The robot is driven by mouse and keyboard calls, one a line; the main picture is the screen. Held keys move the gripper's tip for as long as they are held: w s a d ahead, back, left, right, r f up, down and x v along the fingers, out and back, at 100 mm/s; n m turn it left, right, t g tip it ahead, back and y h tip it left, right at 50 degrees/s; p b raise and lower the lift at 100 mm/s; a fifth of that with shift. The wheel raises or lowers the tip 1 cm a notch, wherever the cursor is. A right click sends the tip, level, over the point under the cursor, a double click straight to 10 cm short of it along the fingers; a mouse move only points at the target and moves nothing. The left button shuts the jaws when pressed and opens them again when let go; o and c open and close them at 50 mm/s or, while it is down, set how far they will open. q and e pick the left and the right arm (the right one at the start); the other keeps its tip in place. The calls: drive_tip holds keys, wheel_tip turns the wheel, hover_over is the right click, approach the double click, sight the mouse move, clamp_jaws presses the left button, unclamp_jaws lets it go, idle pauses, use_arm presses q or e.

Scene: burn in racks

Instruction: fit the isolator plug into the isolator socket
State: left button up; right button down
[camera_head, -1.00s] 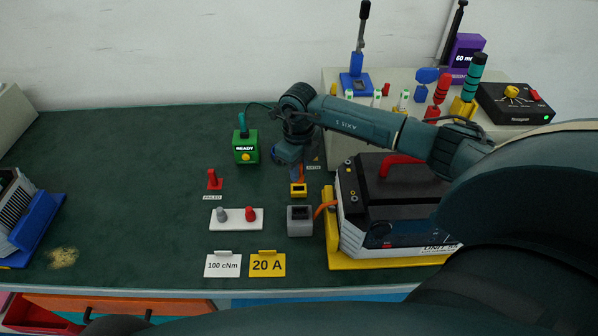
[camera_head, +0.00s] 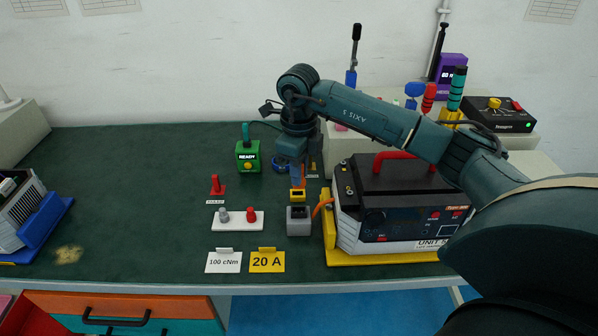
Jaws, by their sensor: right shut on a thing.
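The grey isolator socket (camera_head: 299,224) is a small box with a dark opening in its top, standing on the green bench left of the test unit. My right gripper (camera_head: 297,178) points down just behind it, shut. At its fingertips is a small yellow block with a dark face (camera_head: 297,195), which I take for the isolator plug. The block is behind the socket, apart from its opening; its exact height above the bench is hard to tell. The fingers are partly hidden by the wrist. My left gripper is not in view.
The test unit (camera_head: 400,225) with a red handle stands close on the right. A white plate (camera_head: 238,227) with a grey and a red knob, cards reading 100 cNm (camera_head: 224,265) and 20 A (camera_head: 267,264), and a green READY box (camera_head: 247,158) stand nearby. The bench's left middle is clear.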

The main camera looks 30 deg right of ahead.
drive_tip(key=shift+f+b, duration=0.65)
drive_tip(key=shift+f, duration=0.15)
wheel_tip(320, 180, down, 3)
drive_tip(key=shift+f+b, duration=0.15)
drive_tip(key=shift+b, duration=1)
drive_tip(key=shift+f+b, duration=0.3)
drive_tip(key=shift+f, duration=0.2)
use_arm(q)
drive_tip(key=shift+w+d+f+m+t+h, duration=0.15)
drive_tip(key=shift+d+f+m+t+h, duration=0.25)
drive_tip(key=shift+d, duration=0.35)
use_arm(e)
drive_tip(key=c, duration=2)
unclamp_jaws()
clamp_jaws()
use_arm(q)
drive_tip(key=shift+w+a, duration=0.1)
